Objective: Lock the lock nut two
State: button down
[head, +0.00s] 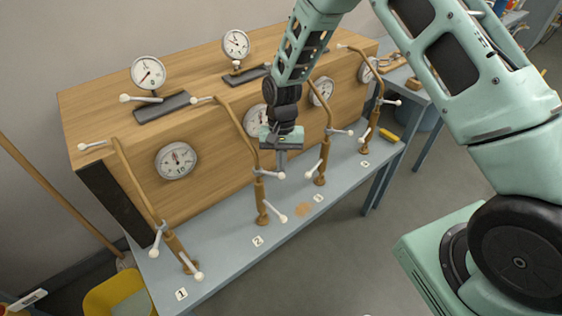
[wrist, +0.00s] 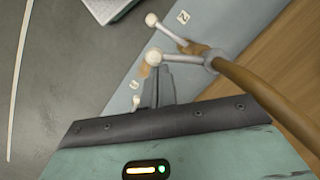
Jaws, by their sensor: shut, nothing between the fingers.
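Stand two, a brown post with a bent pipe (head: 261,196), rises from the bench behind the label 2 (head: 258,241). It carries an upper lever (head: 270,174) and a lower lever (head: 275,214), each white with a ball end; which one is lock nut two I cannot tell. My gripper (head: 281,164) is shut and empty, pointing down just above the upper lever's ball end. In the wrist view the shut fingers (wrist: 158,72) are close beside that lever's ball (wrist: 152,57); whether they touch it is unclear. The lever's collar (wrist: 211,60) is to the right.
Similar stands one (head: 177,249), three (head: 324,162) and four (head: 372,125) stand along the blue bench (head: 225,262). A wooden cabinet (head: 115,105) with gauges rises behind them. Bent pipes surround my gripper on both sides. The floor in front is open.

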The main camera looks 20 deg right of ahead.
jog(key=shift+s, duration=0.1)
jog(key=s+m, duration=0.1)
jog(key=a+m, duration=0.1)
jog(key=m, duration=0.1)
jog(key=shift+s+y, duration=0.35)
jog(key=shift+y, duration=0.05)
jog(key=s+a+m, duration=0.1)
jog(key=m, duration=0.2)
jog(key=s+a+m+t, duration=0.1)
jog(key=a+m, duration=0.1)
jog(key=m, duration=0.1)
jog(key=a+m+t+y, duration=0.1)
jog(key=m, duration=0.1)
jog(key=shift+s+a+m, duration=0.15)
jog(key=shift+s+m, duration=0.25)
jog(key=shift+a, duration=0.15)
